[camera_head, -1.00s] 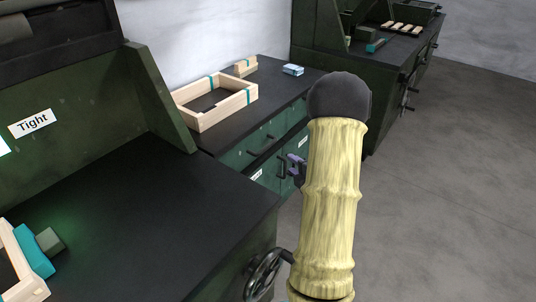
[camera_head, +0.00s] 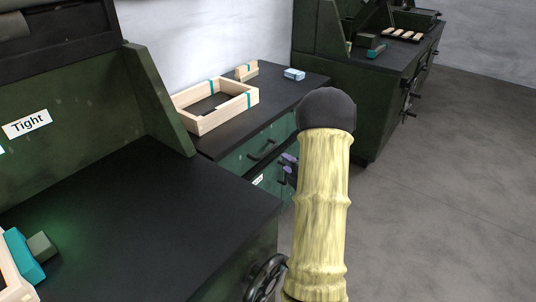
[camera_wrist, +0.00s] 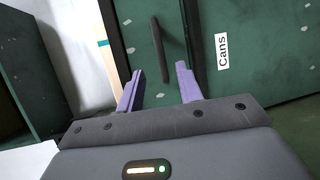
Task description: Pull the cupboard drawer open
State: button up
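The cupboard drawer (camera_head: 243,158) is a dark green front under the black top of the middle cupboard, and it looks shut. Its dark bar handle (camera_head: 262,150) is in clear view; in the wrist view the handle (camera_wrist: 158,45) runs up from between the fingers. My gripper (camera_wrist: 158,78) is open, with one purple finger on each side of the handle's near end in the picture. Touch cannot be told. In the head view my gripper (camera_head: 289,162) is at the cupboard front, right of the handle, partly hidden by my arm.
A wooden crate frame (camera_head: 188,120) and a light blue block (camera_head: 294,74) are on the cupboard top. A door labelled Cans (camera_wrist: 260,70) adjoins the drawer. A black-topped bench (camera_head: 150,220) is at near left. Grey floor (camera_head: 440,200) is free at right.

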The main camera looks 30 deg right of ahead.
aim_at(269, 149)
jog(key=w, duration=0.4)
jog(key=w+f+b, duration=0.1)
jog(key=w, duration=0.3)
jog(key=w+f+b, duration=0.1)
jog(key=w, duration=0.2)
jog(key=shift+w+d+f, duration=0.1)
jog(key=shift+w+d, duration=0.1)
jog(key=shift+w, duration=0.3)
jog(key=shift+a, duration=0.1)
